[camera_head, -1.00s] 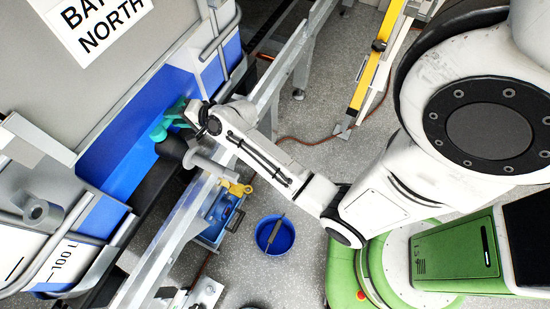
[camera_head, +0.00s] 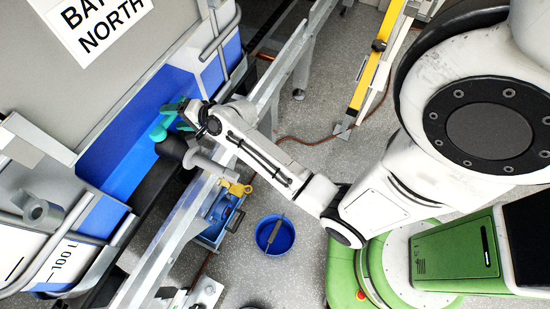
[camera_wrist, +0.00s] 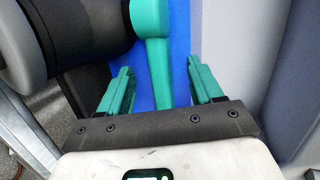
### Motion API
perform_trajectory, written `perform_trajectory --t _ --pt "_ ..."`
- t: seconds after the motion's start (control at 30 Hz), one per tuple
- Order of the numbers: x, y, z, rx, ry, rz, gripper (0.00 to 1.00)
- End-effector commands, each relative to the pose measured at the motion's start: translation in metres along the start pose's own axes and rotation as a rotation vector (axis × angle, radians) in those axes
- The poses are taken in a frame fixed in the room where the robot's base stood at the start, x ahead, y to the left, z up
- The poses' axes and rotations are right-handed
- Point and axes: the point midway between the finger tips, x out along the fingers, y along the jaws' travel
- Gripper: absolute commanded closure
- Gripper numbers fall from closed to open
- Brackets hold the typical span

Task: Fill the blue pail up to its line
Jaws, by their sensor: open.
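The blue pail (camera_head: 268,246) stands on the floor, with a grey rod-like piece across its opening. I cannot make out a line or any water level in it. A green lever (camera_head: 159,131) sits beside a dark round fitting (camera_head: 171,147) at the machine's blue side. In the wrist view the lever (camera_wrist: 154,62) runs down between the green fingers of my gripper (camera_wrist: 162,88). The fingers are open, with a gap on each side of the lever. In the head view my gripper (camera_head: 187,112) is at the lever, partly hidden by my wrist.
A grey rail (camera_head: 190,215) runs between the machine and the floor. A blue unit with a yellow fitting (camera_head: 238,188) is beside the rail, left of the pail. A yellow post (camera_head: 372,75) stands at upper right. An orange-brown hose (camera_head: 300,141) lies on the floor.

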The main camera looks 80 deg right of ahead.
Motion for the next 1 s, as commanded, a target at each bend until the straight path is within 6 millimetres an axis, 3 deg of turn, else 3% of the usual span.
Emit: perform_trajectory --t 1.0 --pt "-0.068 -0.001 0.0 0.0 -0.001 0.001 0.35"
